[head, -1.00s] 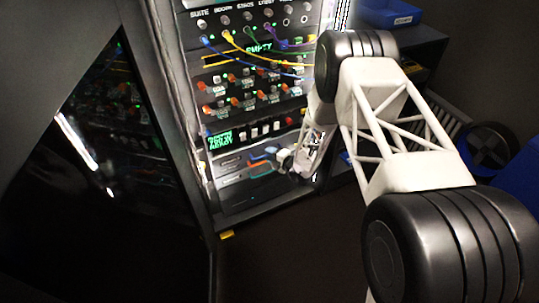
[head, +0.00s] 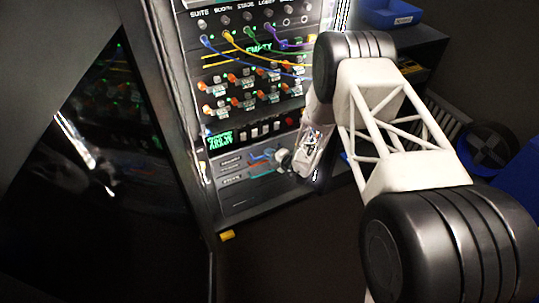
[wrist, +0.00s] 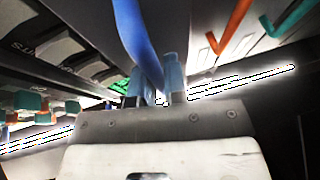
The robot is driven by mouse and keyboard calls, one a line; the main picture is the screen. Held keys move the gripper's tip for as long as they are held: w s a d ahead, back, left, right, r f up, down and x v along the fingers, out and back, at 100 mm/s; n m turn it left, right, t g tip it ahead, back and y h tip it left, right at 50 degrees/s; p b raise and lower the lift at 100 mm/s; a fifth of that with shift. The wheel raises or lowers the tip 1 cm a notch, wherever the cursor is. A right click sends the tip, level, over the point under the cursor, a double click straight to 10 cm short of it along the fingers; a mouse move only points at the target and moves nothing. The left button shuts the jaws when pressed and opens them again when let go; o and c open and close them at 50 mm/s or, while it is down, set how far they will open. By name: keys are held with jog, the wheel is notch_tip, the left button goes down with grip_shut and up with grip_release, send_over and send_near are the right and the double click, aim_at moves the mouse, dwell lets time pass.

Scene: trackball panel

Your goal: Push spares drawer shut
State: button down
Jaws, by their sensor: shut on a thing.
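A stack of narrow grey fronts with small labels (head: 231,170) sits low in the rack. The labels are too small to read surely, so I cannot tell which is the spares drawer or whether it is out. My gripper (head: 281,156) is at the right of these fronts, close to the rack.
Above the fronts is a small green display (head: 220,140) with buttons, then rows of orange plugs and patched coloured cables (head: 250,55). A dark glossy door (head: 95,200) stands at the left. A shelf with a blue bin (head: 390,14) is at the right.

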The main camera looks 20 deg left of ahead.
aim_at(265, 147)
jog(key=shift+w+a, duration=1.55)
jog(key=shift+w, duration=0.05)
jog(key=c, duration=1.2)
grip_release()
jog(key=shift+o, duration=0.2)
jog(key=v, duration=0.7)
jog(key=shift+s+d, duration=0.2)
jog(key=shift+d, duration=0.15)
jog(key=shift+r, duration=0.1)
